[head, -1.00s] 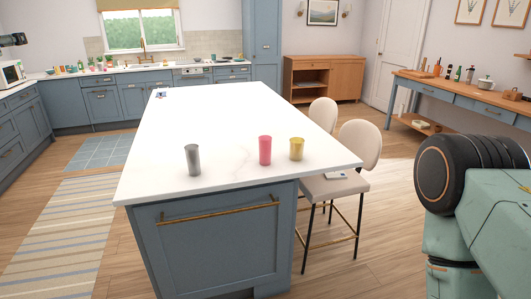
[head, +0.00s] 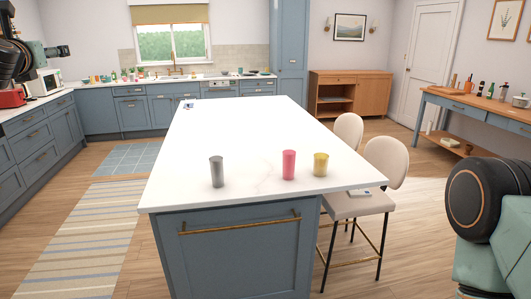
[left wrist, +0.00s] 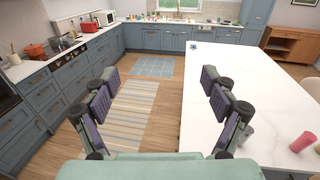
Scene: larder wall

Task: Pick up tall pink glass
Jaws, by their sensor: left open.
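The tall pink glass (head: 289,165) stands upright on the white island top near its front edge, between a grey glass (head: 217,171) and a yellow glass (head: 321,164). In the left wrist view the pink glass (left wrist: 302,142) is at the lower right, outside the jaws. My left gripper (left wrist: 158,105) is open and empty, its fingers wide apart, with the floor and striped rug beyond. Part of my left arm shows at the upper left of the head view. The grey glass is partly hidden by a finger in the wrist view. My right gripper is out of frame.
The island top (head: 240,125) is mostly clear behind the glasses. Two pale chairs (head: 386,160) stand along its right side. A wooden side table (head: 470,105) with bottles is at the right. Blue counters (head: 95,108) line the back and left. A striped rug (head: 85,230) lies left.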

